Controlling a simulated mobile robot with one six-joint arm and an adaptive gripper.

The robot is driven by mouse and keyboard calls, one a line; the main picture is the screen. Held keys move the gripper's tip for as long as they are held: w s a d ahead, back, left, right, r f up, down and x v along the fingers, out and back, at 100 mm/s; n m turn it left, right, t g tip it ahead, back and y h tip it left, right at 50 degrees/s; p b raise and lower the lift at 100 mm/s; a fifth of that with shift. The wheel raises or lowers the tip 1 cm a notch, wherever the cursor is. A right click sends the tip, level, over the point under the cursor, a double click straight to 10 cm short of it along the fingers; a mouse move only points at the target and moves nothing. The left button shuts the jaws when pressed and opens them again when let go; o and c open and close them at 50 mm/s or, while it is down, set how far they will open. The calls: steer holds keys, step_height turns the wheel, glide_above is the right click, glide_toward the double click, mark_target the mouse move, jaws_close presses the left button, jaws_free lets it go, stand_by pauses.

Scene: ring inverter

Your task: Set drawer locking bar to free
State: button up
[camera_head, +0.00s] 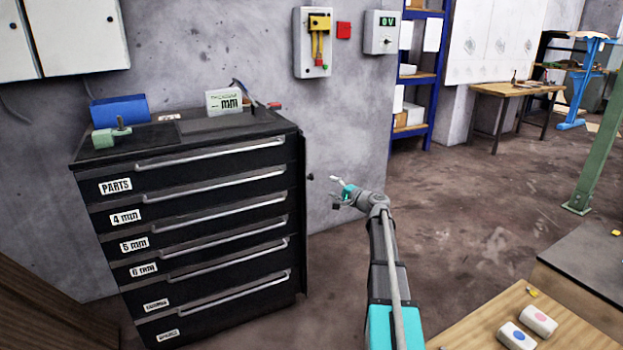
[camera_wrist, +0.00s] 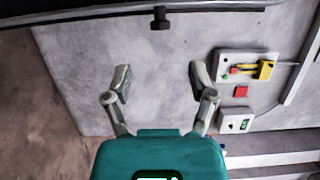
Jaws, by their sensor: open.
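The black drawer cabinet (camera_head: 215,240) stands at the left with all its drawers shut. A dark vertical locking bar (camera_head: 302,225) runs along its right front edge, with a small dark knob (camera_head: 310,177) sticking out to the right. In the wrist view the bar (camera_wrist: 215,12) crosses the top of the picture and its knob (camera_wrist: 160,18) hangs below it, near the middle. My gripper (camera_head: 334,190) is open and empty, to the right of the knob and apart from it. In the wrist view my gripper (camera_wrist: 158,78) has its fingers spread below the knob.
A blue box (camera_head: 119,110), a green item (camera_head: 103,138) and a "mm" sign (camera_head: 223,101) sit on the cabinet top. A yellow-handled switch box (camera_head: 314,43) hangs on the wall. A wooden table (camera_head: 480,335) is at the lower right. Floor beside the cabinet is clear.

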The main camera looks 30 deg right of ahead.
mark_target(311, 177)
steer(key=x, duration=1.1)
jaws_close()
stand_by(0.3)
